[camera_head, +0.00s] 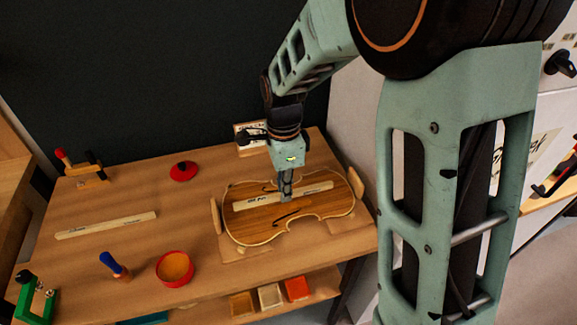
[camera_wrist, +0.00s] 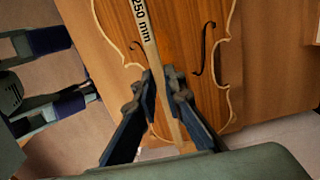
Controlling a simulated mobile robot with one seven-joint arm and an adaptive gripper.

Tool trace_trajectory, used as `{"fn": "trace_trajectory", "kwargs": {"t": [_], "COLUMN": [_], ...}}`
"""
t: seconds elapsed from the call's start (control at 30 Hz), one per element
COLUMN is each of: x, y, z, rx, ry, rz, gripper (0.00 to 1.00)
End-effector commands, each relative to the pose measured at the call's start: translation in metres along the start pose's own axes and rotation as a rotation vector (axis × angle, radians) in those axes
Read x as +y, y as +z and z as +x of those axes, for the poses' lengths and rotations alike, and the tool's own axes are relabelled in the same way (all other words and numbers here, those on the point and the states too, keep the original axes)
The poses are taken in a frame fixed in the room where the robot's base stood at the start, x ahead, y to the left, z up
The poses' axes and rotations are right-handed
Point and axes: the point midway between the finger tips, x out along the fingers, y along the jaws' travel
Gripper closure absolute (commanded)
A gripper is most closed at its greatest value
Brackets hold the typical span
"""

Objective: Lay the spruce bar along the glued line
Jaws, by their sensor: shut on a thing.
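The violin plate (camera_head: 255,230) lies on the bench, wood-brown with a pale edge and dark f-holes. A pale bar (camera_head: 316,189) marked "250 mm" lies across it in the head view, roughly along its length. My gripper (camera_head: 286,194) points down over the middle of the plate and is shut on this bar. In the wrist view the bar (camera_wrist: 148,45) runs between my two fingers (camera_wrist: 166,88), over the plate (camera_wrist: 185,40), beside an f-hole. I cannot tell whether the bar touches the plate. No glued line can be made out; the bar may cover it.
Another pale bar (camera_head: 107,225) lies on the bench at left. A red-rimmed pot (camera_head: 175,269), a blue-handled tool (camera_head: 112,264), a red round thing (camera_head: 183,171) and a green clamp (camera_head: 36,298) stand around. Wooden blocks (camera_head: 215,215) flank the plate. The bench middle is mostly clear.

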Motion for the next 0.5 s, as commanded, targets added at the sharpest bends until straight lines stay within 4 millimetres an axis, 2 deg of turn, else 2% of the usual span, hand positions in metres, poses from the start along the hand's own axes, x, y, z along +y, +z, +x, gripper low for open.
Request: {"fn": "trace_trajectory", "kwargs": {"t": [0.1, 0.27, 0.5], "x": [-0.005, -0.010, -0.012], "y": [-0.007, -0.011, -0.015], "z": [0.011, 0.018, 0.050], "rx": [0.000, 0.000, 0.000], "ry": [0.001, -0.001, 0.001], "rz": [0.000, 0.001, 0.000], "gripper": [1.00, 1.00, 1.00]}}
